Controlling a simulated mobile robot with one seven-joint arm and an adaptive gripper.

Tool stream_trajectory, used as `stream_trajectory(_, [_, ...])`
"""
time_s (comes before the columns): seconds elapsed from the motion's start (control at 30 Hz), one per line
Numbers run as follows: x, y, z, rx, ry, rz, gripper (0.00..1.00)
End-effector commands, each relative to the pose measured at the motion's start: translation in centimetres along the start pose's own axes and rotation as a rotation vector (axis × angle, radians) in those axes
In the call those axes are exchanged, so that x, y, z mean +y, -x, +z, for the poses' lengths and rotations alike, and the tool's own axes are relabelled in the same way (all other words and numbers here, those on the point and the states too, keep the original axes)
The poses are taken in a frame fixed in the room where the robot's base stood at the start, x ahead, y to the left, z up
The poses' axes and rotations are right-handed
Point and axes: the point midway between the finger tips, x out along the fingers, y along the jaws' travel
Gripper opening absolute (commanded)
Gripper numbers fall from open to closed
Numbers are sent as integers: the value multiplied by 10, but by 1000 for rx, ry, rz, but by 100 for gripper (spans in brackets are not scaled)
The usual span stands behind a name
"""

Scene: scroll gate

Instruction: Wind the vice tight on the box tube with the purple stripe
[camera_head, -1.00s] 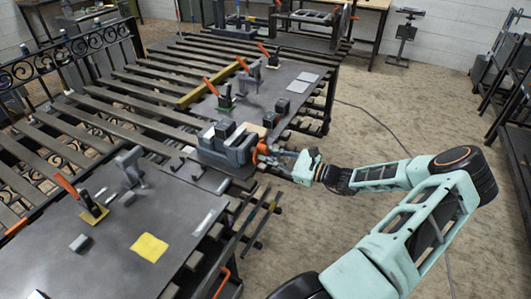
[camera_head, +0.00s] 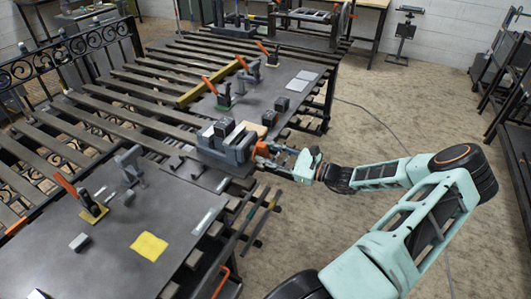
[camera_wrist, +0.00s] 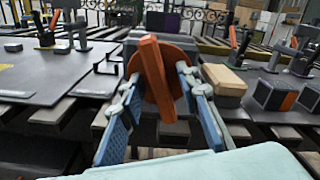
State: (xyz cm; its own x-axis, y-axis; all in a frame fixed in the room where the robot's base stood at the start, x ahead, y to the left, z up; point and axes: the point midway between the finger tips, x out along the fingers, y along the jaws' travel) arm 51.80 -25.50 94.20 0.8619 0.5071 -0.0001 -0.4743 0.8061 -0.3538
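The grey vice (camera_head: 238,152) stands at the near right edge of the middle bench. Its orange handle (camera_head: 262,149) points toward my arm. In the wrist view the handle is an orange disc with a raised bar (camera_wrist: 152,82), tilted slightly from upright. My gripper (camera_head: 277,157) is at the handle; its two blue-grey fingers (camera_wrist: 162,90) stand apart, one on each side of the bar, with gaps visible. Dark blocks show at the vice's top in the head view.
A tan wooden block (camera_wrist: 223,80) lies right of the vice in the wrist view, with dark blocks (camera_wrist: 272,95) beyond. Orange-handled clamps (camera_head: 92,210) stand on the benches. A yellow cloth (camera_head: 149,246) lies on the near plate. The floor at right is open.

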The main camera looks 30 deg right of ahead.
Motion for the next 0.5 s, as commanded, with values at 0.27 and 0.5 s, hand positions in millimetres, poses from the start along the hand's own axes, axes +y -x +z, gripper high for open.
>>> stream_trajectory(0.27, [-1,51,-1,4,2,-4,30])
stream_trajectory(0.5, [0,97,0,3,0,-2,30])
